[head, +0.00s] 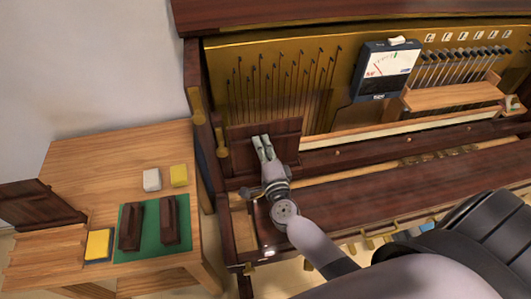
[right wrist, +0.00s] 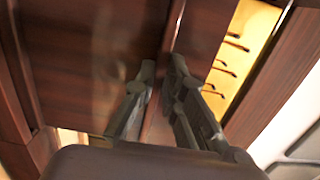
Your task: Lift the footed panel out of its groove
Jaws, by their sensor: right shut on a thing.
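The footed panel (head: 285,133) is a dark wooden board standing at the left end of the opened piano, in front of the tuning pins. My right gripper (head: 262,147) is shut on the panel and partly hides it. In the right wrist view, the gripper's fingertips (right wrist: 164,70) close around a dark wooden strip of the panel (right wrist: 90,50). The panel's feet and its groove cannot be made out. My left gripper is not in view.
A wooden table (head: 95,160) stands left of the piano. It holds a green mat (head: 151,233) with two dark blocks, yellow and white pieces. Another dark panel (head: 38,204) lies at its left. A meter (head: 386,70) hangs on the piano's gold plate. The piano's left side post (head: 198,110) stands close to the panel.

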